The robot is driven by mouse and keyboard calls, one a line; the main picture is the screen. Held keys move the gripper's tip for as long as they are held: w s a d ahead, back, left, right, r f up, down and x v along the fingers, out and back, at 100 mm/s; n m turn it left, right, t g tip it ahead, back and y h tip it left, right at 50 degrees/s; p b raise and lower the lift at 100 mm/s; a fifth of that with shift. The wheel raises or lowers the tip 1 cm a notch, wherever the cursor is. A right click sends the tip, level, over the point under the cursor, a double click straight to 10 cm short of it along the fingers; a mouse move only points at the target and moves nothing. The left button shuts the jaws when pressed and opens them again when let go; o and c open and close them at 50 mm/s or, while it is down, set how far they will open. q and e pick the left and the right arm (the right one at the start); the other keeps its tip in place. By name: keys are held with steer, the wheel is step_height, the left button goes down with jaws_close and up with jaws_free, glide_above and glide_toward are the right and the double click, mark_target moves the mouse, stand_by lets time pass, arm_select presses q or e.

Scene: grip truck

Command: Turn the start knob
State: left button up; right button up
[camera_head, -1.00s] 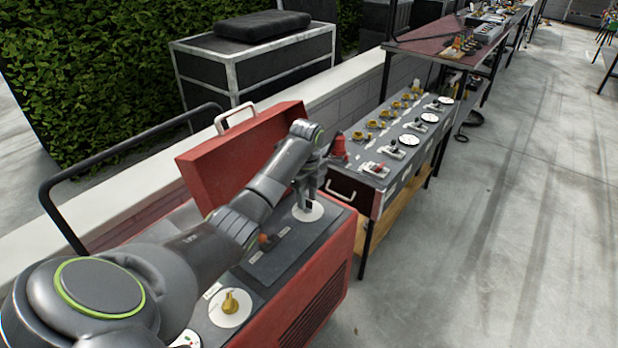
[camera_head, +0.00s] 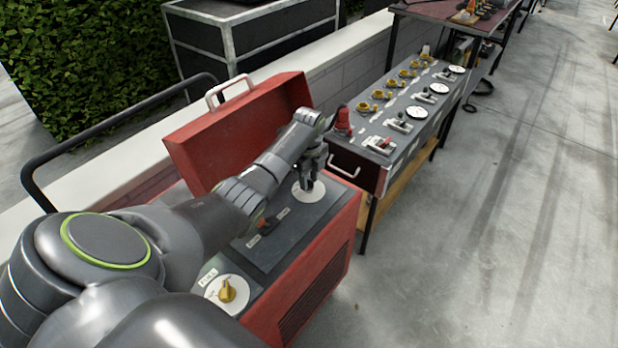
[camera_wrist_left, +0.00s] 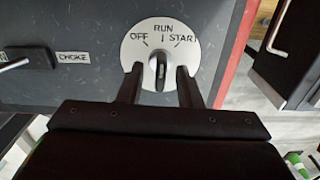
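The start knob (camera_wrist_left: 160,71) is a dark grip on a round white dial (camera_wrist_left: 130,50) marked OFF, RUN and START. In the left wrist view it stands roughly upright, in line with RUN. My left gripper (camera_wrist_left: 161,87) is open, with one finger on each side of the knob and gaps between. In the head view, my left gripper (camera_head: 309,183) is low over the white dial (camera_head: 300,196) at the far end of the red machine (camera_head: 335,245). The gripper hides the knob there. My right gripper is not in view.
A yellow fuel knob (camera_head: 227,290) sits on the near end of the machine. A choke lever (camera_wrist_left: 18,64) is left of the dial. The raised red lid (camera_head: 235,130) stands behind my arm. A bench with several dials (camera_head: 415,112) stands beyond; floor to the right is clear.

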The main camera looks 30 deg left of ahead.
arm_select(q)
steer(key=shift+c, duration=0.9)
steer(key=c, duration=0.5)
jaws_close()
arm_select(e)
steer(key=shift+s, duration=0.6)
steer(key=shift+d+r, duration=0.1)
